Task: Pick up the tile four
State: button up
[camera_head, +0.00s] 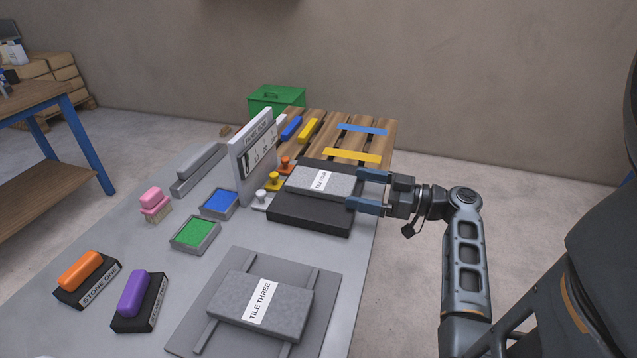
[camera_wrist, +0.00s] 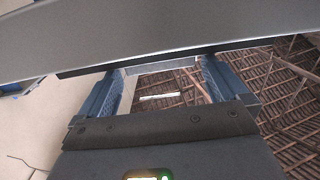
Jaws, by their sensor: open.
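Tile four (camera_head: 343,185) is a grey speckled slab with a white label, lying flat on a black block (camera_head: 310,217) at the table's right edge. My gripper (camera_head: 353,188) is open at the tile's right end, coming in from the right. One blue finger is at the tile's far right corner and the other at its near right corner. Whether they touch it I cannot tell. In the wrist view, my gripper's fingers (camera_wrist: 160,72) are spread, with a grey slab-like surface (camera_wrist: 160,25) across the top. I cannot tell which object that is.
Tile three (camera_head: 290,300) lies on a grey rack in front. Small coloured knobs (camera_head: 273,181) and an upright white panel (camera_head: 254,155) stand left of the block. Green (camera_head: 195,233) and blue (camera_head: 220,203) trays are further left. A slatted pallet (camera_head: 380,143) is behind.

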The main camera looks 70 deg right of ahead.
aim_at(343, 184)
jog(key=w, duration=0.4)
jog(key=shift+w+a+p, duration=0.15)
jog(key=shift+w+p, duration=0.2)
jog(key=shift+w, duration=0.05)
jog(key=shift+c, duration=0.4)
jog(key=c, duration=1)
jog(key=shift+c, duration=0.5)
jog(key=shift+r, duration=0.1)
